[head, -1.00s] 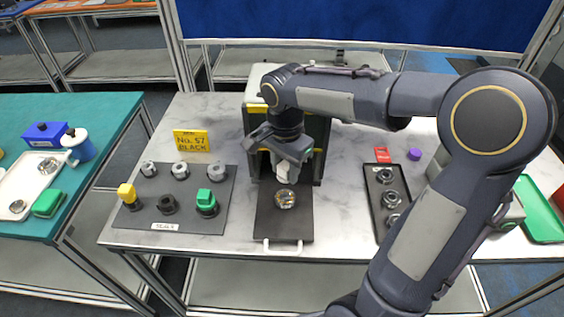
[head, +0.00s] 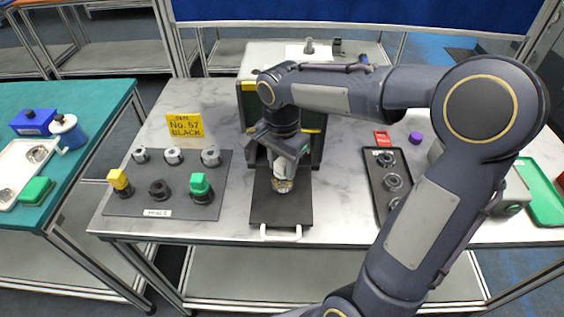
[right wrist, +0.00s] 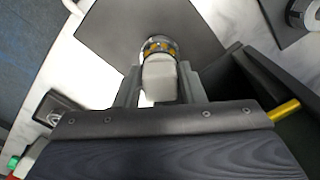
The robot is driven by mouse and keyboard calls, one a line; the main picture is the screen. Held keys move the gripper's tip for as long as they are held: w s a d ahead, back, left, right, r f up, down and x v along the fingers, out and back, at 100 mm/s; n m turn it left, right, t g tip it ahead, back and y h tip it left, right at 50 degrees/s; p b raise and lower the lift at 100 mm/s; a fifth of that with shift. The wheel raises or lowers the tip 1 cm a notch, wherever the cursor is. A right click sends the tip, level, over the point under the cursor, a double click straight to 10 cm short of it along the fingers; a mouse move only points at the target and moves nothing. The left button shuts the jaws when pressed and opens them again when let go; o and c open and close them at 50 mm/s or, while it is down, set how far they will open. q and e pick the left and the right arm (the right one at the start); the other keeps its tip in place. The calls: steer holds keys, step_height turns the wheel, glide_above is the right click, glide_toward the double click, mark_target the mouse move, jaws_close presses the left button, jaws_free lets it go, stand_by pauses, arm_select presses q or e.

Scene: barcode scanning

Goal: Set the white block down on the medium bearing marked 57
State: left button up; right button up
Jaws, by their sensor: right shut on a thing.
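My right gripper (head: 283,160) is shut on the white block (head: 280,168) and points down over the dark plate (head: 262,212) at the table's middle. In the right wrist view the white block (right wrist: 160,80) sits between the two fingers. The metal bearing (head: 282,186), with gold-coloured balls, lies on the plate just under the block. The bearing also shows in the right wrist view (right wrist: 158,46), right beyond the block's end. I cannot tell whether block and bearing touch. No number is readable on the bearing. My left gripper is not in view.
A black and yellow housing (head: 248,103) stands behind the plate. A grey board (head: 133,205) with several fittings lies left, below a yellow "No. 57 BLACK" sign (head: 185,124). A dark tray (head: 378,165) of several rings lies right. A white handle (head: 281,234) juts out in front.

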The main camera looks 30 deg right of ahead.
steer(key=shift+f+b, duration=0.8)
steer(key=shift+f, duration=0.3)
stand_by(1.2)
steer(key=o, duration=1.5)
step_height(320, 180, up, 8)
steer(key=p, duration=0.6)
steer(key=shift+f, duration=0.15)
steer(key=shift+s, duration=0.1)
